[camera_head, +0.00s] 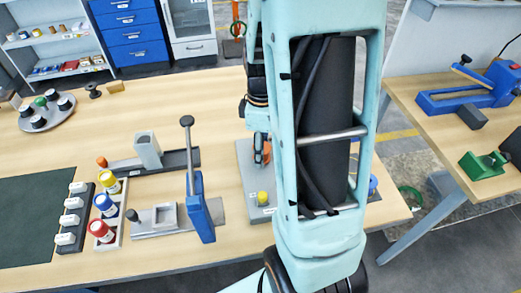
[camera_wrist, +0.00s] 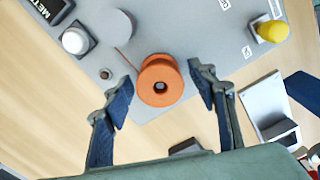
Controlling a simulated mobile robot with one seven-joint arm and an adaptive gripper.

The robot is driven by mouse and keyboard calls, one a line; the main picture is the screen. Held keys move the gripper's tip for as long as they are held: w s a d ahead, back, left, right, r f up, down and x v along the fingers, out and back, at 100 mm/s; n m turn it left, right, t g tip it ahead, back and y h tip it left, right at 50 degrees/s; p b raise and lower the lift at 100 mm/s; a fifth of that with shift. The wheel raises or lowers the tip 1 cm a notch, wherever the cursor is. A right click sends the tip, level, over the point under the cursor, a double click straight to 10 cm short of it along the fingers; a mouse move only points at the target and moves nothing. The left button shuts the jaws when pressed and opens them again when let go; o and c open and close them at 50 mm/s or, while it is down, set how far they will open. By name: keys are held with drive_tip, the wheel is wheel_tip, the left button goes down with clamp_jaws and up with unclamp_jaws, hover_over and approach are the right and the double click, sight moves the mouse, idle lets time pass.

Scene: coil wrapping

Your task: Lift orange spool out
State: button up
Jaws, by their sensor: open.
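The orange spool (camera_wrist: 160,82) sits on a grey machine plate (camera_wrist: 150,110) in the wrist view, with its round hub hole facing the camera. A thin orange strand runs from it toward a grey cylinder (camera_wrist: 118,24). My gripper (camera_wrist: 161,88) is open, with one blue-padded finger on each side of the spool and a gap visible on both sides. In the head view an orange part (camera_head: 266,152), likely the spool, shows only partly beside my arm. My arm hides much of the grey plate (camera_head: 247,153) there.
A yellow button (camera_wrist: 272,28) and a white button (camera_wrist: 75,40) are on the plate. A blue lever press (camera_head: 200,210) stands on the table to the left. Red, blue and yellow spools (camera_head: 103,231) stand in a tray farther left.

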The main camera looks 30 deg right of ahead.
drive_tip(key=shift+f, duration=0.15)
drive_tip(key=c, duration=1.2)
wheel_tip(320, 180, up, 10)
drive_tip(key=shift+r, duration=0.1)
drive_tip(key=shift+c, duration=0.2)
